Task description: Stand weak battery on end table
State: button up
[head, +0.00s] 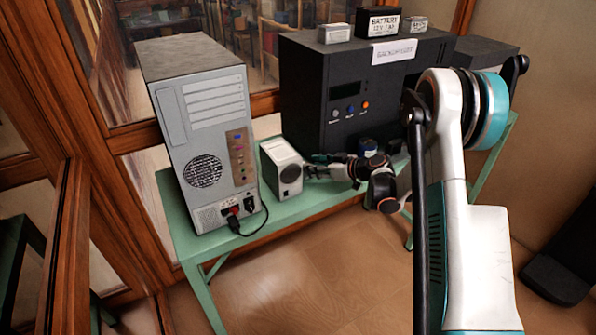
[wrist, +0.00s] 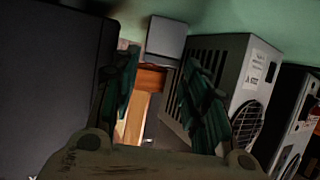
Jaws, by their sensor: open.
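I cannot tell which is the weak one. The green table (head: 290,212) carries the cabinet. My gripper (head: 315,168) is low over it, beside a small white box (head: 281,168). In the wrist view my gripper (wrist: 160,68) is open, with nothing clearly between its fingers. A small grey block (wrist: 166,38) lies beyond the fingertips on the green surface; I cannot identify it.
A grey computer tower (head: 205,135) with a cable stands on the left of the table. The black cabinet (head: 310,95) fills the back; its side (wrist: 50,80) is close left in the wrist view. The vented box (wrist: 215,80) is close right. Wooden floor (head: 320,285) lies in front.

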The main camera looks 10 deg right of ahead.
jog(key=b+x, duration=0.2)
jog(key=x, duration=0.3)
jog(key=shift+f, duration=0.1)
jog(key=shift+w+a+b, duration=0.2)
jog(key=shift+w+b, duration=0.1)
grip_shut()
